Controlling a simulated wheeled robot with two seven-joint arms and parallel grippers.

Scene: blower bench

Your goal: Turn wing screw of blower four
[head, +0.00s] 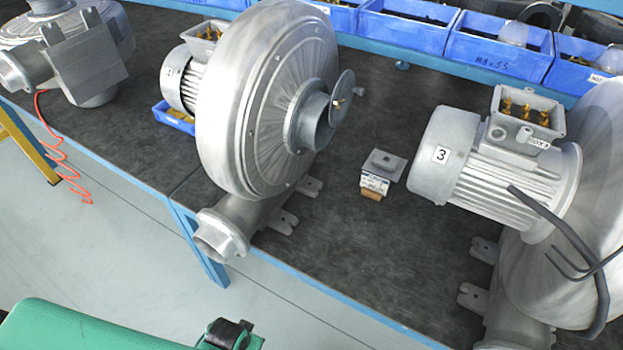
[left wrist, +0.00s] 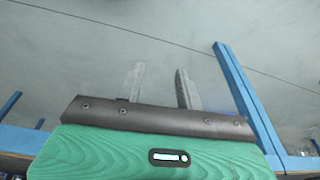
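A grey blower (head: 262,105) stands at the centre of the bench; the small label on its motor is too small to read. A round disc (head: 343,98) sits at its inlet, with a small wing screw (head: 358,91) at the disc's edge. The blower at right (head: 440,155) carries a label reading 3. No label reading 4 can be made out. My left gripper (left wrist: 160,86) is open and empty, its two fingers apart over the floor. In the head view only its green arm shows at the bottom left, away from the blowers. My right gripper is not in view.
Blue bins (head: 498,45) line the back of the bench (head: 385,260). A small boxed item (head: 378,176) stands between the two blowers. Another blower (head: 68,35) is at the far left, with a red coiled hose (head: 62,150) hanging down. Open floor lies before the bench.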

